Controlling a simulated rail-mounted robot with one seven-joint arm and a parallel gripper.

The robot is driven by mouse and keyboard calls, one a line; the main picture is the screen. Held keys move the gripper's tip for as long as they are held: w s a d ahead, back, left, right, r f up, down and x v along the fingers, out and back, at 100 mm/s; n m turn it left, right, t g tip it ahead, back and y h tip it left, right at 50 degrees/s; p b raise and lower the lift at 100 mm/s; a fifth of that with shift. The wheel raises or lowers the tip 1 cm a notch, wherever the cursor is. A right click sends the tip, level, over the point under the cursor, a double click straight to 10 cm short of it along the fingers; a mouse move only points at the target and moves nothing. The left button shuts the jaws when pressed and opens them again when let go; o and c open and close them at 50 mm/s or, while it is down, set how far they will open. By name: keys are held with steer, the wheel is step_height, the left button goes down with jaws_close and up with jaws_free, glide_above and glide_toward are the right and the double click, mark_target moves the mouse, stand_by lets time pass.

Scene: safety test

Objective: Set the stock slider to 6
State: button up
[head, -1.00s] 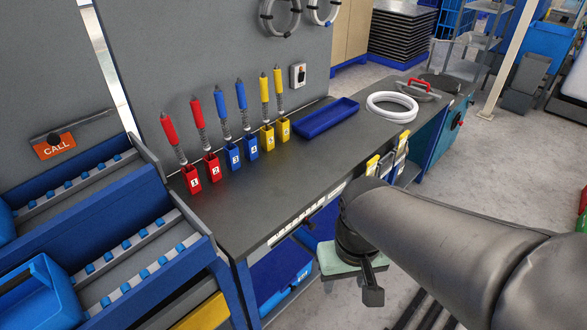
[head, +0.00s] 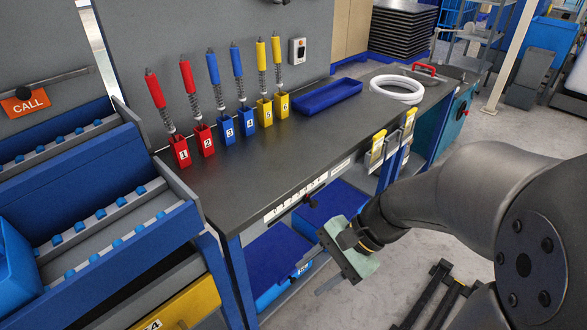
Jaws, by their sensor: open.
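The stock slider appears to be the white numbered strip (head: 288,205) on the front edge of the dark workbench, with a small dark knob (head: 307,198) near its middle. The strip's digits are too small to read, so I cannot tell which number the knob stands at. My gripper (head: 335,262) is open and empty, in front of the bench and below its top edge. It is tilted, to the right of and lower than the strip, apart from it. A pale green piece shows at the gripper.
Red, blue and yellow numbered holders with handled tools (head: 226,130) stand along the bench's back. A blue tray (head: 325,97) and white hose coil (head: 397,88) lie to their right. Yellow-topped items (head: 377,147) hang at the front edge. Blue bins (head: 275,255) sit below.

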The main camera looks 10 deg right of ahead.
steer(key=w+d+f+m+t+y+b, duration=0.3)
steer(key=w+f+m+t+y+b, duration=0.1)
steer(key=w+f+m+b, duration=0.35)
steer(key=m+t+h+b, duration=0.1)
steer(key=m+t+b, duration=0.7)
steer(key=m+t, duration=0.25)
glide_toward(316, 205)
steer(key=b+x, duration=0.4)
steer(key=x, duration=0.6)
steer(key=shift+w+a+r, duration=0.1)
steer(key=shift+w+a, duration=0.15)
steer(key=shift+c, duration=0.3)
